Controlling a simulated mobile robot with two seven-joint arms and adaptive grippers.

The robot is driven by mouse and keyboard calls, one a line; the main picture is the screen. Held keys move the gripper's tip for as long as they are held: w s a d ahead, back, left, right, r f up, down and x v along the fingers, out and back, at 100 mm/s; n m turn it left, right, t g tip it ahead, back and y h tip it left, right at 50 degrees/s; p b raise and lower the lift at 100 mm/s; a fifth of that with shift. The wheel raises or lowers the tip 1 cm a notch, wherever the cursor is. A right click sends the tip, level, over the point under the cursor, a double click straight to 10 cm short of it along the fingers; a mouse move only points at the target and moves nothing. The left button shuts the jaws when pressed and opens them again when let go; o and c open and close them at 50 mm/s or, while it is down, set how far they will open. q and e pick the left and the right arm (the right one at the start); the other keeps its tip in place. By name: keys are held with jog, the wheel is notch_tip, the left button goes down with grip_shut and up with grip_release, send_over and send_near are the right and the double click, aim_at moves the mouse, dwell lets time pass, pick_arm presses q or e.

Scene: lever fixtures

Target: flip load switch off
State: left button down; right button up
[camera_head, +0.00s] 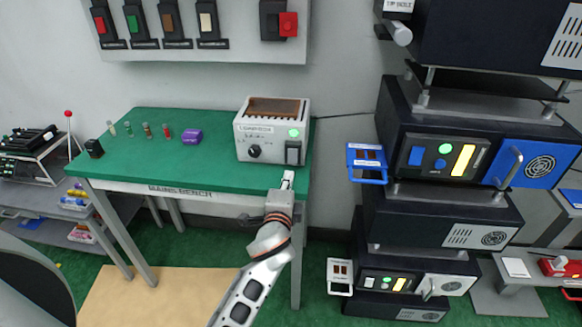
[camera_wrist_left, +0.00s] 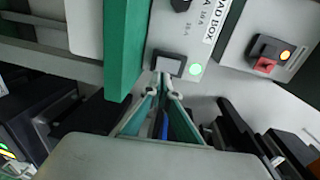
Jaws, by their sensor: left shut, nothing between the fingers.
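The white load box (camera_head: 248,130) stands at the right end of the green bench. Its dark rocker load switch (camera_head: 293,152) is at the front's lower right, under a lit green lamp (camera_head: 294,133). A black knob (camera_head: 253,151) is at the front's left. My left gripper (camera_head: 288,176) is shut and empty, just in front of and below the switch. In the left wrist view the fingertips (camera_wrist_left: 166,77) point at the switch's edge (camera_wrist_left: 169,64), close to it; I cannot tell if they touch. The green lamp (camera_wrist_left: 195,70) is lit there too. My right gripper is not in view.
A wall panel (camera_head: 235,50) with several coloured switches hangs above. A stack of dark equipment (camera_head: 430,130) stands to the right, with a blue bracket (camera_head: 367,163) protruding.

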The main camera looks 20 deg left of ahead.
aim_at(292, 162)
pick_arm(q)
jog(key=x, duration=0.6)
jog(key=shift+w+f, duration=0.1)
